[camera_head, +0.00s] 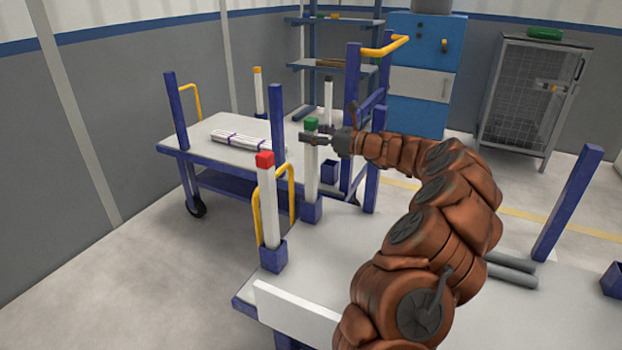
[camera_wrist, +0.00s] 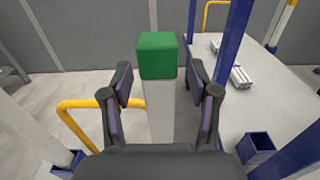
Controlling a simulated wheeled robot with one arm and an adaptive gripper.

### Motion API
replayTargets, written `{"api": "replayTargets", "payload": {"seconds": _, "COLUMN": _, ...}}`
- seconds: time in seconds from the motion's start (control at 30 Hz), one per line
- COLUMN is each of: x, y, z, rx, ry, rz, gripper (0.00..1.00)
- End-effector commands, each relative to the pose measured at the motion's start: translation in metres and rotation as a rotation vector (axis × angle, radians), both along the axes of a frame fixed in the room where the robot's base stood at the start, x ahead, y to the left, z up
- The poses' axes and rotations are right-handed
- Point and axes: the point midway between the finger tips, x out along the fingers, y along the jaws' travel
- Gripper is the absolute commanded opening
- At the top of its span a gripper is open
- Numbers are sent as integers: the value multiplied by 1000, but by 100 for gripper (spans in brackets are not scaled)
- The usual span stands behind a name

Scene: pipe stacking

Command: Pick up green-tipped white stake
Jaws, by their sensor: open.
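The green-tipped white stake (camera_head: 311,175) stands upright in a blue socket (camera_head: 311,210) at the corner of the near cart. My gripper (camera_head: 318,138) is at the stake's upper part, just below the green tip. In the wrist view, the stake's green tip (camera_wrist: 157,55) rises between the two dark fingers of my gripper (camera_wrist: 160,85). The fingers are open, with a gap on each side of the stake. The lower stake is hidden by my gripper in the wrist view.
A red-tipped stake (camera_head: 268,205) stands to the left, beside a yellow handle (camera_head: 291,190). Blue posts (camera_head: 277,118) rise close by. A cart behind carries white pipes (camera_head: 240,140) and an orange-tipped stake (camera_head: 258,92). An empty blue socket (camera_wrist: 257,145) lies to the right.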

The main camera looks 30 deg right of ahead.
Motion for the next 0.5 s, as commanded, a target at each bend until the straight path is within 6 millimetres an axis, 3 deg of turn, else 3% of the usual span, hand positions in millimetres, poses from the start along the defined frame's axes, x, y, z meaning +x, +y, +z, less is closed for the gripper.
{"api": "replayTargets", "payload": {"seconds": 0.23, "x": 4, "y": 3, "z": 0, "rx": 0, "ry": 0, "rz": 1, "gripper": 60}}
{"api": "replayTargets", "payload": {"seconds": 0.5, "x": 4, "y": 3, "z": 0, "rx": 0, "ry": 0, "rz": 2, "gripper": 33}}
